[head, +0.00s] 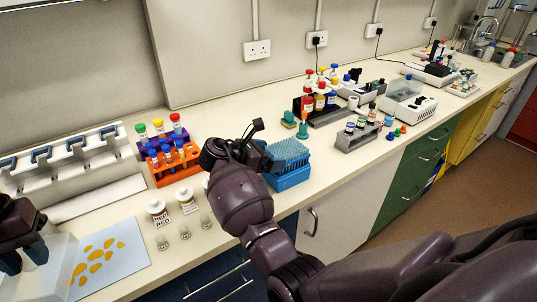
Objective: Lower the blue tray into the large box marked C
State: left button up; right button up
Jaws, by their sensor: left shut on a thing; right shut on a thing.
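The blue tray (288,178), a box-shaped rack with a grid of light blue tips on top, shows at the middle near the bench's front edge. My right gripper (268,158) is at its left side and shut on it; the wrist hides part of the contact. I cannot tell whether the tray touches the bench. My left gripper (32,250), at the far left edge, is shut on a clear, see-through box-like thing (58,262), partly out of the picture. No large box marked C is visible.
An orange tube rack (173,170) stands left of my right arm, with white bottles (158,212) and small vials in front. A sheet with yellow shapes (112,258) lies at left. Bottle racks (358,138) and instruments fill the bench to the right.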

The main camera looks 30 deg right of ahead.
jog(key=shift+f, duration=0.75)
pick_arm(q)
jog(key=shift+f, duration=0.1)
pick_arm(e)
jog(key=shift+f, duration=0.3)
jog(key=o, duration=0.6)
